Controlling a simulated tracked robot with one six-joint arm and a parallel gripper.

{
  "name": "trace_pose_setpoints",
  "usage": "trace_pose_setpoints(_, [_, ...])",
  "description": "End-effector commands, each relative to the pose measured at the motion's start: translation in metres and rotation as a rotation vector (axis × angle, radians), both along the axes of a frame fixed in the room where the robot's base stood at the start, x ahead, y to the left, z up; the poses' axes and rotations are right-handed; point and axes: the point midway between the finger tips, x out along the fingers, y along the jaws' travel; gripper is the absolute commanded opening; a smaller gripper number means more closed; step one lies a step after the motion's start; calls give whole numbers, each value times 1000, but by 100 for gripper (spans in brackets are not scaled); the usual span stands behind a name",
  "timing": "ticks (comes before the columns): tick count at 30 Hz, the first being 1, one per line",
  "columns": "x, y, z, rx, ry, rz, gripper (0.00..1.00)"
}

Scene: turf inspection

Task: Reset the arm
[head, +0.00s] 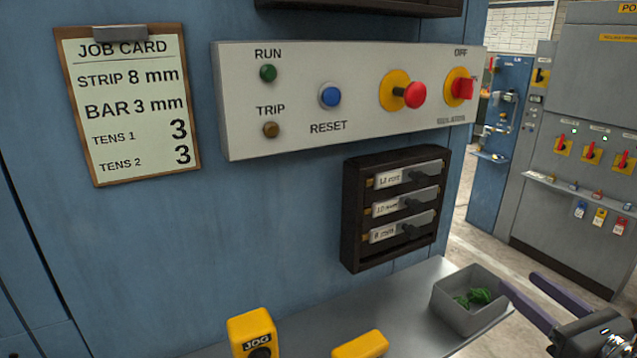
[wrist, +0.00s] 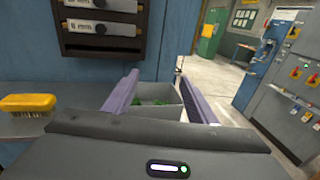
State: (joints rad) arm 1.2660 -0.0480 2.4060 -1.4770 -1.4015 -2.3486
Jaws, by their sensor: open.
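My gripper (head: 519,283) is at the lower right of the head view, beside the grey bin (head: 447,312). Its two purple fingers are spread apart with nothing between them. In the wrist view my gripper (wrist: 157,76) points forward, and the grey bin (wrist: 165,90) shows between and beyond the fingers. Green items (head: 473,298) lie in the bin. I cannot tell whether the fingers touch its rim.
A panel (head: 350,140) has a blue RESET button, lamps and two red controls. Below it hangs a dark rack (head: 352,215) of labelled pieces. A job card (head: 135,150) hangs left. A yellow JOG box (head: 250,325) and a yellow-backed brush (wrist: 28,104) are on the shelf (head: 320,310).

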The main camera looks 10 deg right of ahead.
Motion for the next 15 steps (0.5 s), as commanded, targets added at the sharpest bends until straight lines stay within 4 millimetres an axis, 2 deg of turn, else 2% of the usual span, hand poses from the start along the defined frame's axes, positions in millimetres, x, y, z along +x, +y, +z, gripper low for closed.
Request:
trace_pose_setpoints(7, [33,-13,15,129,27,-127,52])
trace_pose_setpoints(15, [74,-26,42,440,20,-353,52])
